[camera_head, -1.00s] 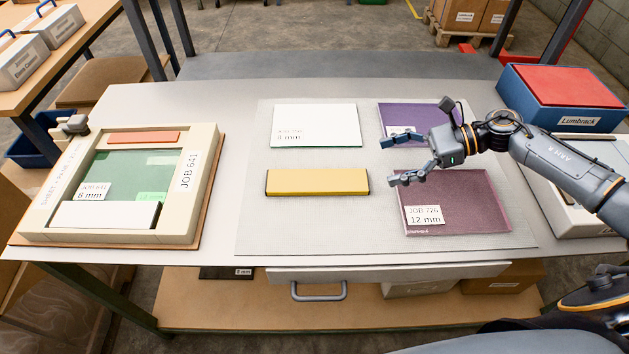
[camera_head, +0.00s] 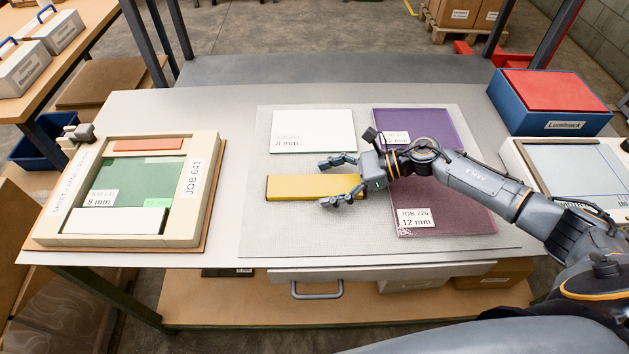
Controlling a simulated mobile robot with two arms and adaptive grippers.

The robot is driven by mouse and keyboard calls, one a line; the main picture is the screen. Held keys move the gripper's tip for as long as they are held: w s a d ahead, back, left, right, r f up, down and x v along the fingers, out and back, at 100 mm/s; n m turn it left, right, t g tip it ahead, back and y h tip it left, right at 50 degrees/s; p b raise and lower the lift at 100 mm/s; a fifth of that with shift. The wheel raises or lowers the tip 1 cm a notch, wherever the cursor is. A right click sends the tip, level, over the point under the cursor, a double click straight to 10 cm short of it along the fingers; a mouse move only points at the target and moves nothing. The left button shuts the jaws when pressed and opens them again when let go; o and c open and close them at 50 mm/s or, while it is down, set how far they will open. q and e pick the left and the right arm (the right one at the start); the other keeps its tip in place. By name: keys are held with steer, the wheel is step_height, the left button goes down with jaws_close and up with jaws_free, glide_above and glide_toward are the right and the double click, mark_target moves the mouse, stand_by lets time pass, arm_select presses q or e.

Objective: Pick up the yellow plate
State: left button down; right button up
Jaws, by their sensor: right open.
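The yellow plate (camera_head: 298,188) is a long flat bar lying on the grey mat (camera_head: 258,232) in the middle of the table. My right gripper (camera_head: 332,182) is open at the plate's right end. One finger shows beyond the far edge and the other near the front edge; the right end is partly hidden behind the gripper. I cannot tell whether the fingers touch it. My left gripper is not in view.
A white plate (camera_head: 312,130) lies behind the yellow one. A purple plate (camera_head: 425,122) and a mauve plate (camera_head: 450,222) lie to the right, partly under my arm. A cream frame (camera_head: 205,190) holding several plates stands left. A blue box (camera_head: 550,121) stands back right.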

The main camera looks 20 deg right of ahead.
mark_target(326, 185)
steer(key=shift+a+f, duration=0.1)
steer(key=c, duration=1.4)
steer(key=shift+o, duration=0.2)
steer(key=shift+w, duration=0.1)
steer(key=shift+r, duration=0.45)
step_height(326, 185, up, 3)
steer(key=shift+f+b, duration=0.2)
steer(key=shift+b, duration=0.5)
steer(key=s+a+r, duration=0.9)
steer(key=s, duration=0.1)
steer(key=shift+a+r+b, duration=0.3)
steer(key=shift+a+b, duration=0.05)
steer(key=shift+s+r, duration=0.1)
